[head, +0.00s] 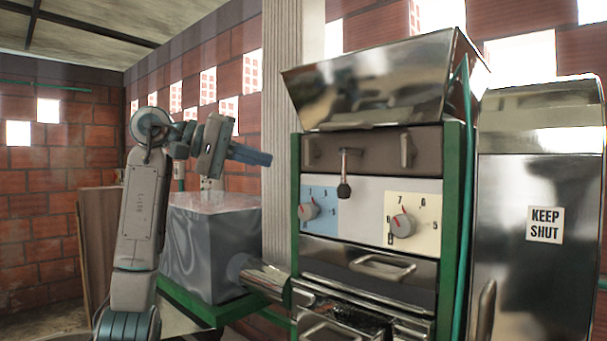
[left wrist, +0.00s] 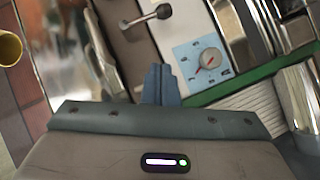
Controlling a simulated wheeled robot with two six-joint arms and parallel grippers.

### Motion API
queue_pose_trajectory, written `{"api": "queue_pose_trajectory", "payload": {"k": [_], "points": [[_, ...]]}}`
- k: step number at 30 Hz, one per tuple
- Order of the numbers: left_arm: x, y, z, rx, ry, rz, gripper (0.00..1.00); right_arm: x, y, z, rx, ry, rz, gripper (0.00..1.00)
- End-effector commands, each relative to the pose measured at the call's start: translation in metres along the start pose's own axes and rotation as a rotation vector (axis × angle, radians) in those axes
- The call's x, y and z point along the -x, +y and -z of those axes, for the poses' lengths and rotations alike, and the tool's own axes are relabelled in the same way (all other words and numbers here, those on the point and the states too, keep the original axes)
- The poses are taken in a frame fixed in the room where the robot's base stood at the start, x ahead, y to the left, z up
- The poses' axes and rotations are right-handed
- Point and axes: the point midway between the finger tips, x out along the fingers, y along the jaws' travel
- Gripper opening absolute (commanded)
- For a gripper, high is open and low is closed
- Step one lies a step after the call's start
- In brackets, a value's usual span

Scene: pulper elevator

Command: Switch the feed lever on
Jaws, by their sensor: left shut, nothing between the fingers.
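The lever (head: 344,175) sits at the top middle of the machine's front panel. Its dark knob points down, below a short metal stem. It also shows in the left wrist view (left wrist: 148,17), where the picture is turned and the knob lies to the right. My left gripper (head: 262,158) is shut and empty, left of the panel and apart from the lever. Its blue fingers (left wrist: 161,80) are together in the left wrist view, with the lever beyond their tips. My right gripper is not in view.
Two dials stand below the lever, one on a blue plate (head: 319,207) and one on a cream plate (head: 413,218). A metal hopper (head: 375,85) tops the machine. A grey metal box (head: 210,250) stands below my left gripper. A steel cabinet marked KEEP SHUT (head: 545,224) is at right.

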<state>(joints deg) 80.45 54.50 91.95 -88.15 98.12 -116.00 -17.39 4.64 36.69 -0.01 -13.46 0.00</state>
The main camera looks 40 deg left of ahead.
Motion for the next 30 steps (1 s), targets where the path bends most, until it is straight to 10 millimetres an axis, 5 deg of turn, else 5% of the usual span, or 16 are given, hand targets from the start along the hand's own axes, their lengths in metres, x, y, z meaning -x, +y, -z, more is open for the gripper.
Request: {"api": "queue_pose_trajectory", "payload": {"k": [16, 30], "points": [[-0.101, 0.003, 0.000, 0.002, -0.005, -0.001, 0.00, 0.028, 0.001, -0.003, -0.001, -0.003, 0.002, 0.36], [-0.126, 0.000, -0.029, 0.000, -0.002, -0.001, 0.00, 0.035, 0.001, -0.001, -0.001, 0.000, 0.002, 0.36]]}}
